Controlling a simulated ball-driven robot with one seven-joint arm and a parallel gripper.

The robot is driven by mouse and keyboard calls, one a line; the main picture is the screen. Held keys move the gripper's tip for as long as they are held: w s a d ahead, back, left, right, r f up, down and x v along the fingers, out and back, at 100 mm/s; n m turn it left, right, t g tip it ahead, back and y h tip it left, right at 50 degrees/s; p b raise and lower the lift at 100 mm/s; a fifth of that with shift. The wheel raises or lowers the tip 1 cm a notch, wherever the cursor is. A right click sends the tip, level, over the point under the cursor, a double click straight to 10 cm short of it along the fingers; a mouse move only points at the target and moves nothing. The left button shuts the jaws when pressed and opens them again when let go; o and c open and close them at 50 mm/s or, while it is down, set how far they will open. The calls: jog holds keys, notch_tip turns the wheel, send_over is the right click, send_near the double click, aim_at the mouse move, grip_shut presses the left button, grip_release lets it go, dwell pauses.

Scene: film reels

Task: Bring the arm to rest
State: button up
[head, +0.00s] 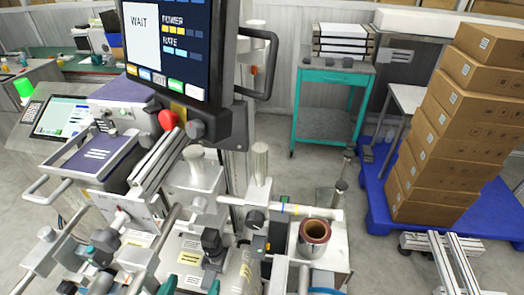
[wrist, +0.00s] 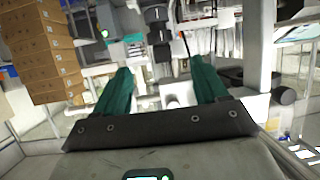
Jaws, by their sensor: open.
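My gripper (wrist: 162,72) shows in the wrist view with its two teal fingers spread well apart. Nothing is between the fingers, and they touch nothing that I can see. Behind the fingers are blurred grey and white machine parts and a dark upright cylinder (wrist: 158,32).
A machine with a screen (head: 170,45) reading WAIT and a red button (head: 168,120) fills the left and middle. A brown roll (head: 314,232) sits on it. A teal cart (head: 330,80) stands behind. Stacked cartons (head: 450,140) stand on a blue pallet (head: 378,205) at right. Grey floor lies between.

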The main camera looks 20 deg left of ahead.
jog(key=w+d+f+m+g+h, duration=0.1)
jog(key=w+d+f+g+h, duration=0.2)
jog(key=d, duration=0.6)
jog(key=w+d+f+m+h, duration=0.1)
jog(key=w+d+f, duration=0.3)
jog(key=d, duration=0.5)
jog(key=w+d+f+m+g+h, duration=0.15)
jog(key=d+f, duration=0.25)
jog(key=d, duration=0.5)
jog(key=s+d+f+g, duration=0.2)
jog(key=s+d, duration=0.1)
jog(key=d, duration=0.4)
jog(key=s+d+f+g, duration=0.3)
jog(key=d, duration=0.4)
jog(key=s+d+f+g+y, duration=0.1)
jog(key=s+d+f+g, duration=0.1)
jog(key=s+d, duration=0.5)
jog(key=s+m, duration=0.1)
jog(key=s, duration=0.2)
